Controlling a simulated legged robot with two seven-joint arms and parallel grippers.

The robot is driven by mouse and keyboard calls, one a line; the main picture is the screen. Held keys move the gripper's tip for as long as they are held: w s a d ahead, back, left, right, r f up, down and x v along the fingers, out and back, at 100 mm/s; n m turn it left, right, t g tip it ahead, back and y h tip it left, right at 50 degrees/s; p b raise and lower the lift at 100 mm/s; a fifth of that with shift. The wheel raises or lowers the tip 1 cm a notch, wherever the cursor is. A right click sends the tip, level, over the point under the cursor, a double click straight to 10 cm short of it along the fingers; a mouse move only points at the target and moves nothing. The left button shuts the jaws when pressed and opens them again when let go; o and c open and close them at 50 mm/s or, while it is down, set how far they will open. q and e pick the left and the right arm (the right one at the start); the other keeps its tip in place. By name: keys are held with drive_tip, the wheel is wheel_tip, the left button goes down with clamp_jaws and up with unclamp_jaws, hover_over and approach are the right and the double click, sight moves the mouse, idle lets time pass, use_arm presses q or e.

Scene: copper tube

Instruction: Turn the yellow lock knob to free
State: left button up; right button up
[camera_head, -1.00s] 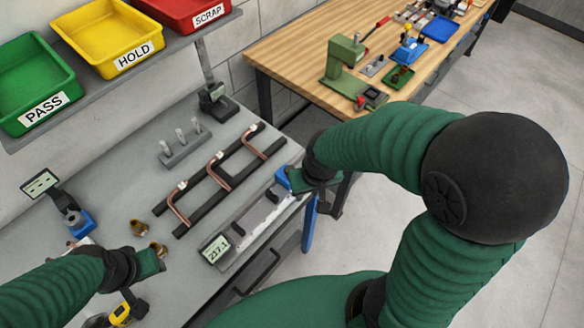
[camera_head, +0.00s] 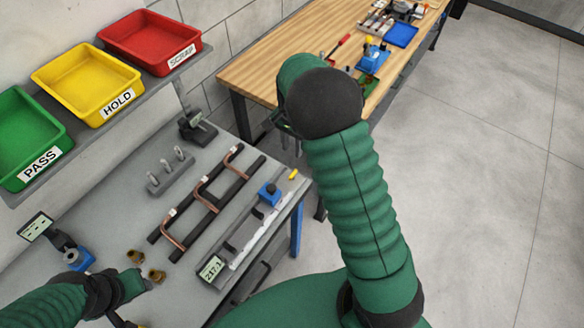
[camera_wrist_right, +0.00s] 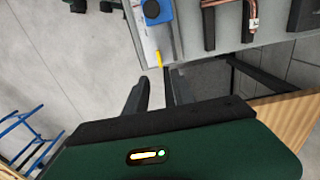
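The small yellow lock knob (camera_head: 293,175) sits at the far right end of the long measuring fixture (camera_head: 235,250), beyond its blue block (camera_head: 269,194). In the right wrist view the yellow knob (camera_wrist_right: 159,59) shows below the blue block (camera_wrist_right: 157,11). My right gripper (camera_head: 284,138) is beyond the bench's right end, apart from the knob and partly hidden by my arm. In the wrist view its dark fingers (camera_wrist_right: 156,92) look spread, with nothing held between them. My left gripper (camera_head: 140,284) is low at left, near brass fittings; its finger gap is unclear.
Bent copper tubes (camera_head: 205,193) lie on a black rack behind the fixture. Several brass fittings (camera_head: 157,275) are near my left gripper. Green, yellow and red bins (camera_head: 150,40) stand on the shelf. A wooden table (camera_head: 262,68) is beyond, with open floor at right.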

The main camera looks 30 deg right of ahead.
sight(293, 173)
drive_tip(key=f+p, duration=0.1)
drive_tip(key=f, duration=0.5)
drive_tip(key=f+p, duration=0.1)
drive_tip(key=f, duration=0.6)
drive_tip(key=shift+d+f, duration=0.2)
drive_tip(key=shift+f, duration=0.1)
drive_tip(key=shift+a, duration=0.1)
drive_tip(key=shift+c, duration=0.3)
clamp_jaws()
